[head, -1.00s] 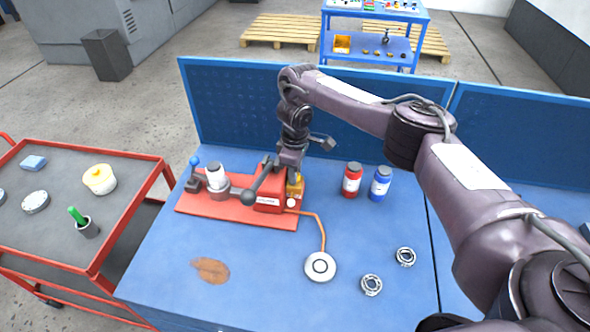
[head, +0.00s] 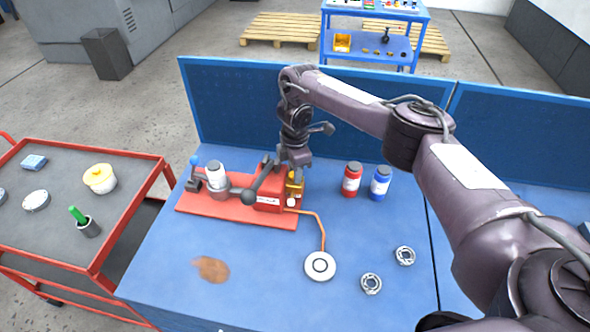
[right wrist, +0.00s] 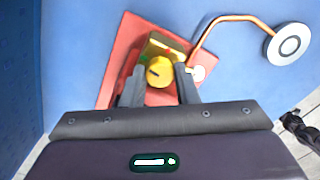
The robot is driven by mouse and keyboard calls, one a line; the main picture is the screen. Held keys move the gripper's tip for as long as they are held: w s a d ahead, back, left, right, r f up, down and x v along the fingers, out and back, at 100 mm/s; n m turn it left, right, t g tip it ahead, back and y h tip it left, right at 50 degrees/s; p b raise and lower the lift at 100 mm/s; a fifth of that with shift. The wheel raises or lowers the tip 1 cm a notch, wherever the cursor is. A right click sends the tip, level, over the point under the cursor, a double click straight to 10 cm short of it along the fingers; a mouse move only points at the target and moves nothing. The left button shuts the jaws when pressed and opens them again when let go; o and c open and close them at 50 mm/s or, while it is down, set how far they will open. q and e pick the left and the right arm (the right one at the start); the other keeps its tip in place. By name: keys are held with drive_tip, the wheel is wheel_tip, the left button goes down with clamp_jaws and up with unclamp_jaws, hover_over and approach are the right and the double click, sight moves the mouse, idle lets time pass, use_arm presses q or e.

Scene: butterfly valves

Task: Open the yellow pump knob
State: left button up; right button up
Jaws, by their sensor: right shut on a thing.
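The yellow pump knob (right wrist: 158,71) shows in the right wrist view on a brass-coloured block at the end of a red base plate (head: 235,213). My right gripper (right wrist: 159,78) comes down from above with one finger on each side of the knob and is shut on it. In the head view the right gripper (head: 294,172) stands over the yellow pump fitting (head: 295,187), and its fingers hide most of the knob. The red pump body (head: 268,203) with a black lever lies just left of it. My left gripper is not in view.
A copper pipe (head: 321,232) runs from the pump to a round white disc (head: 320,266). A red bottle (head: 352,179) and a blue bottle (head: 381,183) stand to the right. Two bearings (head: 371,284) lie near the front. A blue panel (head: 230,105) stands behind.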

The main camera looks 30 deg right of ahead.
idle(0.5)
drive_tip(key=o, duration=0.7)
